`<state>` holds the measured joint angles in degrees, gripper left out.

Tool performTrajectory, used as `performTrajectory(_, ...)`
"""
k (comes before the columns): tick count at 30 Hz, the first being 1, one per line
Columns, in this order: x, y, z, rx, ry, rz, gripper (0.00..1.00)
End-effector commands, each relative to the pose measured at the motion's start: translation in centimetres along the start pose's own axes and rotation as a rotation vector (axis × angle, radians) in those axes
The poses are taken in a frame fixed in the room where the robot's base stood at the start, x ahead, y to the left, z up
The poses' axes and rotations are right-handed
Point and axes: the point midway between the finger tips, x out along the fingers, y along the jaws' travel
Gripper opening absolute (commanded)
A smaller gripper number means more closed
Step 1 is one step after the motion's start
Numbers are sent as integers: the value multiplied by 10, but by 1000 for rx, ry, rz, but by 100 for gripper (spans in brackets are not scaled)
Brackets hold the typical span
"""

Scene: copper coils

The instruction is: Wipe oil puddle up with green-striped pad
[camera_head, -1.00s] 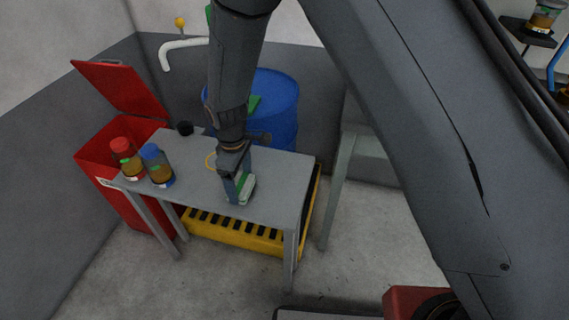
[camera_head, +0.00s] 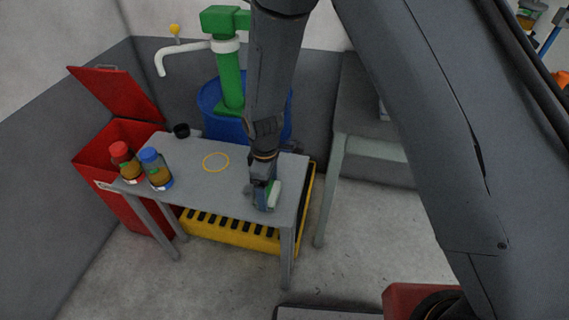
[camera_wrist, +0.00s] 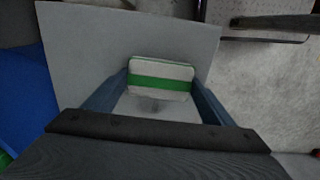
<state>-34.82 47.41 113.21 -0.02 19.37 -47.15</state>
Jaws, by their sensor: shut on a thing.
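The green-striped pad (camera_wrist: 160,76) is white with a green band and sits between the fingers of my gripper (camera_wrist: 155,92) in the wrist view. In the head view my gripper (camera_head: 264,196) is low over the right part of the grey table (camera_head: 225,190), with the pad (camera_head: 274,194) at its tip. The pad is at or very near the table top; I cannot tell whether it touches. No oil puddle shows clearly. A thin yellow ring (camera_head: 216,154) lies on the table left of my gripper, with plain grey inside it.
A red-capped bottle (camera_head: 125,163) and a blue-capped bottle (camera_head: 156,169) stand at the table's left end. A small black cup (camera_head: 181,130) is at the back. An open red bin (camera_head: 90,160) is left. A blue drum (camera_head: 210,95) with a green pump (camera_head: 230,75) stands behind.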

Motion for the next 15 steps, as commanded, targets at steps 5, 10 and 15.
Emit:
performTrajectory(5,0,-1,15,-2,-2,-2,56)
performTrajectory(10,0,0,28,-6,-1,-2,56)
performTrajectory(15,-5,-1,36,-11,-1,-1,56)
